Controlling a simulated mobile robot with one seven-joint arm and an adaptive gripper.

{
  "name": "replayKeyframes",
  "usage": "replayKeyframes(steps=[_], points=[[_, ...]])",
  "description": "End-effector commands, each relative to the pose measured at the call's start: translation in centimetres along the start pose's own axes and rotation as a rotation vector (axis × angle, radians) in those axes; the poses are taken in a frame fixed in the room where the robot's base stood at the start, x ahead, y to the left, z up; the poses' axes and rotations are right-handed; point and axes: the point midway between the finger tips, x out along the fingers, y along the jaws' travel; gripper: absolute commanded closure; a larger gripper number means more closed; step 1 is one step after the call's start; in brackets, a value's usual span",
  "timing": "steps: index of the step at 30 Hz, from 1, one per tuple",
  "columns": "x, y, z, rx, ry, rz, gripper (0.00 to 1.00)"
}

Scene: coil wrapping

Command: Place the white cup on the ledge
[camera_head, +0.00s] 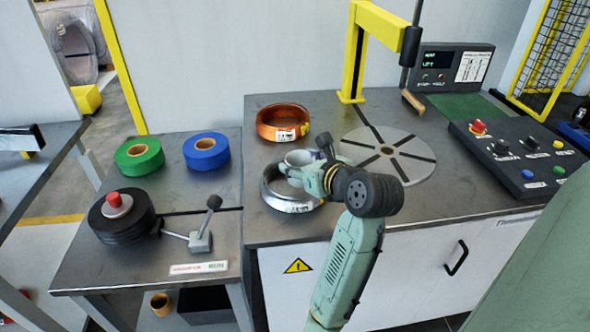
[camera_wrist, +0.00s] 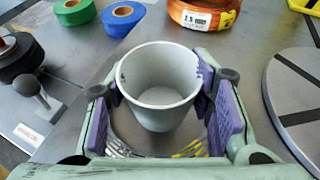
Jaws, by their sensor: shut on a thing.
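The white cup (camera_wrist: 158,85) stands upright, mouth up, between the purple pads of my gripper (camera_wrist: 166,108) in the wrist view. My gripper is shut on it from both sides, and the cup looks empty. In the head view the cup (camera_head: 299,157) shows just above the silver coil (camera_head: 277,203), partly hidden by my gripper (camera_head: 308,172). The silver coil also shows below the cup in the wrist view (camera_wrist: 131,141). I cannot tell the gap between cup and coil, or which surface is the ledge.
An orange coil (camera_head: 283,121) lies behind the cup, and a round slotted plate (camera_head: 405,165) is to the right. Green (camera_head: 139,154) and blue (camera_head: 206,151) tape rolls lie on the left table. A yellow post (camera_head: 352,60) and a control panel (camera_head: 522,150) stand further right.

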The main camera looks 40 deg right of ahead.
Motion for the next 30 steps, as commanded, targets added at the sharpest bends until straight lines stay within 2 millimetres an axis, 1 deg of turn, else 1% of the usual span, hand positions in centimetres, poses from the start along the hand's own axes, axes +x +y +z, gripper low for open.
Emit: replayKeyframes(steps=[1,5,8,12,15,25,26,30], points=[[0.7,0.2,0.3,0.001,0.001,0.001,0.79],[1.7,0.4,0.5,0.001,0.001,0.000,0.79],[2.1,0.3,-0.5,0.005,0.003,-0.001,0.79],[2.8,0.3,-2.2,0.004,0.003,0.000,0.79],[3.0,0.3,-2.7,0.001,0.000,-0.002,0.79],[3.2,0.3,-3.0,0.001,0.000,0.000,0.79],[3.2,0.3,-3.0,0.001,0.000,0.000,0.51],[3.2,0.3,-3.0,0.000,0.000,-0.001,0.42]])
